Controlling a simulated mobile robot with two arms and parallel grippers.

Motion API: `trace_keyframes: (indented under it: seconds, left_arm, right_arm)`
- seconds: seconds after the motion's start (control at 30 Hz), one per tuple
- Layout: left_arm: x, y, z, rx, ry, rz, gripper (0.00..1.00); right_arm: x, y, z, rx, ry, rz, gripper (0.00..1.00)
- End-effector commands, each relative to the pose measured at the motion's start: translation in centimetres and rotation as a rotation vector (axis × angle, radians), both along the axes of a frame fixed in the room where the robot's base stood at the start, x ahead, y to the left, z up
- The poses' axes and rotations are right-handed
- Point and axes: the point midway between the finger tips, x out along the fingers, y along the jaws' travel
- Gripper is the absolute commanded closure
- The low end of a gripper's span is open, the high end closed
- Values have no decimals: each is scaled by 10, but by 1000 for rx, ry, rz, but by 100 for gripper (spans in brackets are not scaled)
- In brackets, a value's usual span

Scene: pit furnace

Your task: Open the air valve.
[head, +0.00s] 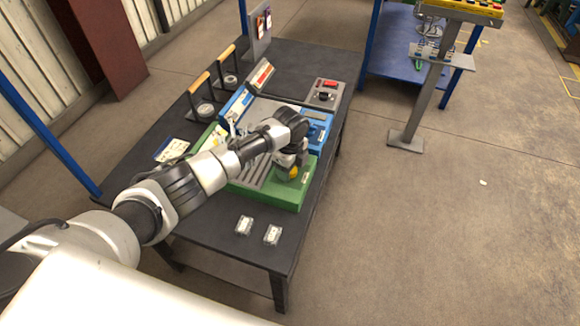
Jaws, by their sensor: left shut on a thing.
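A green unit (270,195) sits at the near right part of the dark table. A small yellow part (293,173) shows on it, right at the fingertips; it looks like the air valve's handle, though its shape is mostly covered. My left arm reaches in from the left over the green unit, and my left gripper (290,166) points down, shut on this yellow part. The wrist hides most of the fingers and the valve body. I cannot tell how far the valve is turned. My right gripper is not in view.
The dark table (200,240) holds a blue unit (317,128), a grey box with a red display (324,95), two wooden-handled tools (200,82) and two small clear boxes (244,225). A grey post (424,105) stands on the right. The floor right of the table is mostly clear.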

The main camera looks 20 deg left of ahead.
Motion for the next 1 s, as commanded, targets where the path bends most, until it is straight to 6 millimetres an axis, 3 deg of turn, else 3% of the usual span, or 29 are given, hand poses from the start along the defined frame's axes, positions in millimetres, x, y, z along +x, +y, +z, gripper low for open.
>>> trace_keyframes:
  seconds: [0.4, 0.43, 0.5, 0.8, 1.0]
  left_arm:
    - [1, -2, 1, -3, -2, -11, 68]
    - [1, -2, 1, -3, -2, -11, 42]
    - [1, -1, 1, -3, -2, -10, 33]
    - [0, -1, 3, -2, -2, -8, 33]
    - [1, -1, 29, -2, -4, -10, 33]
  right_arm:
    - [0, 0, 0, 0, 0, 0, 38]
    - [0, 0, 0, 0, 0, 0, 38]
    - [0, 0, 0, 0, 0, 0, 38]
    - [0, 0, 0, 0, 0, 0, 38]
    - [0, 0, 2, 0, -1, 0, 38]
